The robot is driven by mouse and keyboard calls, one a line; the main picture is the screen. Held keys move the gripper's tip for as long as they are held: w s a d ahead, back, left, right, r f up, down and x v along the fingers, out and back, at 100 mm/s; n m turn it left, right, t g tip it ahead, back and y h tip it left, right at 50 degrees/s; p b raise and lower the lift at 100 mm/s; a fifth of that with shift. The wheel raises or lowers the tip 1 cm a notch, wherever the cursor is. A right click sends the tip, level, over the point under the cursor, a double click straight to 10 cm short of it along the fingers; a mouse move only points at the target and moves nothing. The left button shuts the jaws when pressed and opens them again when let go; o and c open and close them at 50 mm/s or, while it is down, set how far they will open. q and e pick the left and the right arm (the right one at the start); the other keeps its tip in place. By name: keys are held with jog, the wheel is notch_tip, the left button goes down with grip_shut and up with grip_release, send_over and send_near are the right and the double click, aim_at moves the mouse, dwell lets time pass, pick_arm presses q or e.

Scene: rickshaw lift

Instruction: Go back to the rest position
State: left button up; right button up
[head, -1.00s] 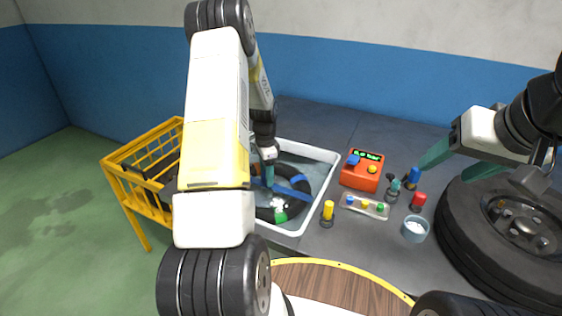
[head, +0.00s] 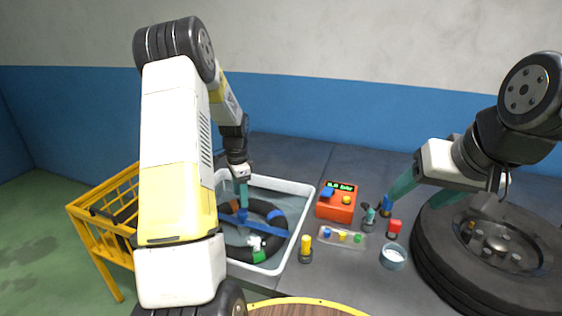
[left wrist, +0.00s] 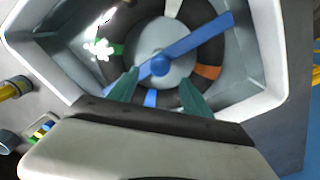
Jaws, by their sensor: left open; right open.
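My left gripper (head: 241,194) hangs over the white basin (head: 309,187). In the left wrist view its two teal fingers (left wrist: 160,92) are apart with nothing between them. Below them a black inner tube (head: 276,222) with coloured bands lies in the basin, with a blue bar (left wrist: 195,42) across it. How far the fingertips are above the tube is hard to tell. My right gripper (head: 415,198) is at the right, its teal fingers apart and empty, above the area between the small bottles and the big tire.
A yellow cart (head: 100,215) stands left of the basin. An orange box (head: 336,202), a tray of coloured pieces (head: 342,237), a yellow-capped bottle (head: 305,249), a red-capped bottle (head: 394,228) and a cup (head: 393,257) stand on the grey table. A big tire (head: 470,275) lies at the right.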

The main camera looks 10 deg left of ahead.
pick_arm(q)
jog(key=s+d+r+n+t, duration=0.2)
jog(key=s+d+r, duration=0.25)
jog(key=r, duration=0.45)
jog(key=s+d+r+n+t, duration=0.1)
jog(key=s+d+r+n, duration=0.3)
jog(key=r, duration=0.6)
jog(key=s+d+r+n+t+h, duration=0.1)
jog(key=s+d+r+n, duration=0.1)
jog(key=s, duration=0.7)
jog(key=s+d+r+n+t+h, duration=0.1)
jog(key=s+d+r, duration=0.3)
jog(key=s, duration=0.5)
jog(key=shift+s+d+r+n+t, duration=0.2)
jog(key=shift+s+r+n+t, duration=0.1)
jog(key=shift+n+t, duration=0.25)
